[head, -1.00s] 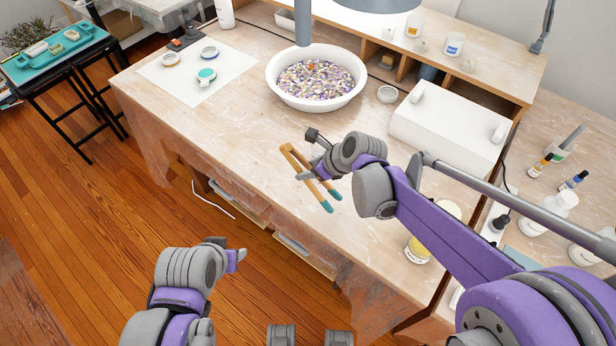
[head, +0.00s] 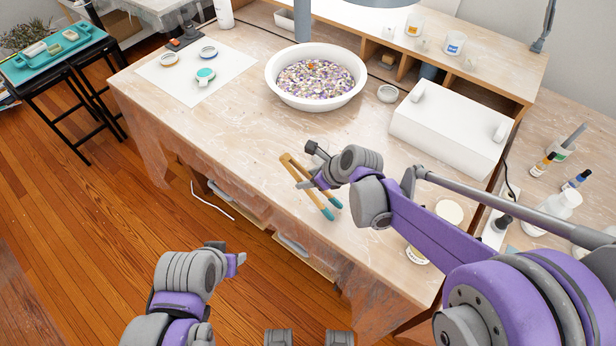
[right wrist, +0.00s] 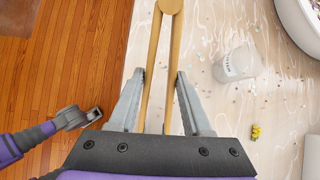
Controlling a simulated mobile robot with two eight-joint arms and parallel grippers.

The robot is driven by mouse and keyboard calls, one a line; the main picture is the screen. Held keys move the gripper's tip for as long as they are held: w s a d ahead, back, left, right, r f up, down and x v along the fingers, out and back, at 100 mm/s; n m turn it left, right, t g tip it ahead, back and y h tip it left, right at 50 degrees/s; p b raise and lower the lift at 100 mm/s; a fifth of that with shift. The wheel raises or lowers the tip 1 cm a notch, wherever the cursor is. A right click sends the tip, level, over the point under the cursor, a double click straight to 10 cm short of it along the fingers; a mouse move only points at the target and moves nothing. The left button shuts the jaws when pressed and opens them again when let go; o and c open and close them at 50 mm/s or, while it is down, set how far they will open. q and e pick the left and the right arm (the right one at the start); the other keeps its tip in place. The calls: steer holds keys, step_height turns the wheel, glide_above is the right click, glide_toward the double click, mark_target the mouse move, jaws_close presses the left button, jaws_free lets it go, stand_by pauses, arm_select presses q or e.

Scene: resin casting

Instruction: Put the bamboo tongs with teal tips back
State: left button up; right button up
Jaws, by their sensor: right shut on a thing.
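The bamboo tongs with teal tips (head: 288,163) are in my right gripper (head: 305,184), above the front part of the worktable. In the head view their joined end points to the upper left and the teal tips to the lower right. In the right wrist view the tongs (right wrist: 154,50) run between the two fingers of the right gripper (right wrist: 161,78), joined end at the top. My left gripper (head: 238,262) is empty in front of the table, over the floor. Its finger opening is too small to judge.
A white bowl of coloured chips (head: 274,88) stands at the back of the worktable (head: 235,135). A white box (head: 450,135) is to its right. A clear cup (right wrist: 237,64) stands near the tongs. Bottles (head: 558,205) are at the right. A teal tray (head: 22,77) is far left.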

steer(key=o, duration=0.6)
steer(key=shift+r, duration=0.1)
steer(key=a+p+v, duration=0.1)
steer(key=p+v, duration=0.1)
steer(key=v, duration=1.1)
steer(key=s+d+f+n+h, duration=0.1)
steer(key=s+d+n+h, duration=0.1)
steer(key=s+d+n, duration=0.2)
steer(key=s+d+f+n+h, duration=0.2)
steer(key=s+d+n, duration=0.3)
steer(key=s+n, duration=0.3)
steer(key=s+d+f+n+h, duration=0.2)
steer(key=s+d+n, duration=0.2)
steer(key=n, duration=0.8)
steer(key=shift+s+d+f+n+t, duration=0.1)
steer(key=shift+s+n+t, duration=0.1)
steer(key=shift+s, duration=0.25)
steer(key=shift+s+d+f+n+t, duration=0.1)
steer(key=shift+s+d+t, duration=0.1)
steer(key=shift+s, duration=0.3)
steer(key=shift+r, duration=0.15)
